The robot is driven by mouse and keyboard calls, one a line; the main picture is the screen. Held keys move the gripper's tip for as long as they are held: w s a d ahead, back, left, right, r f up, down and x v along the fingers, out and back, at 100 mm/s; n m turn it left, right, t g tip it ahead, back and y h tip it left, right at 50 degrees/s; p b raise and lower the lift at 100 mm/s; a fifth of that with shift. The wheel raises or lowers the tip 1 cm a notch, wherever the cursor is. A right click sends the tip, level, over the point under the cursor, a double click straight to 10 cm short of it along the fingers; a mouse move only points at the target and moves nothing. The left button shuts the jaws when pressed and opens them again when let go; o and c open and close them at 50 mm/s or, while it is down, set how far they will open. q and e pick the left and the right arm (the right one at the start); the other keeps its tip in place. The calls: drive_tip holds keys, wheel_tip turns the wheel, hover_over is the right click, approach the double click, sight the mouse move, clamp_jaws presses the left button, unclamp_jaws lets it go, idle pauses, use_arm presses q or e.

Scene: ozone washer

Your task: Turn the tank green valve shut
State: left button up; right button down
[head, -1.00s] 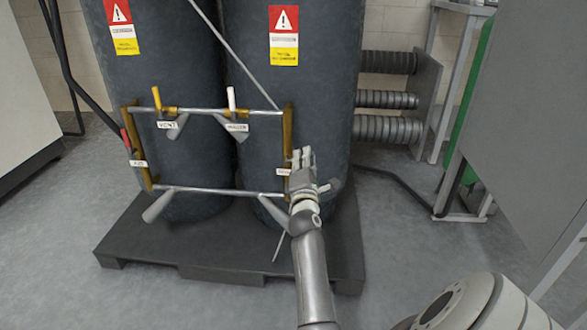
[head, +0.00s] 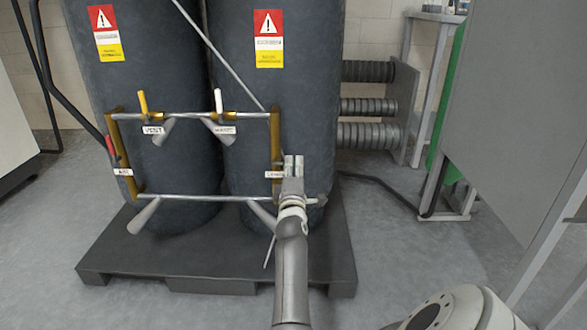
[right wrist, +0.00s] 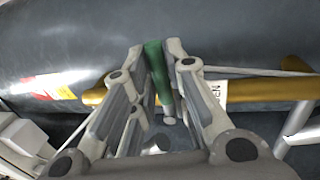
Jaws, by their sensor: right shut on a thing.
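The green valve handle (right wrist: 154,62) shows in the right wrist view, between the two fingers of my right gripper (right wrist: 160,55), which is shut on it. In the head view my right gripper (head: 293,166) is at the right upright of the pipe frame (head: 275,132), beside a small white label, and it hides the green handle. Two dark tanks (head: 140,75) stand behind the frame. My left gripper is not in view.
A yellow handle (head: 143,102) and a white handle (head: 218,101) stand on the upper pipe, and a red handle (head: 110,146) is at the left upright. The tanks stand on a dark pallet (head: 180,262). A grey cabinet (head: 515,120) is at the right.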

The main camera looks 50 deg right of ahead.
drive_tip(key=shift+f, duration=0.15)
drive_tip(key=c, duration=1.4)
unclamp_jaws()
wheel_tip(320, 180, up, 10)
drive_tip(key=shift+r, duration=0.1)
drive_tip(key=shift+c, duration=0.4)
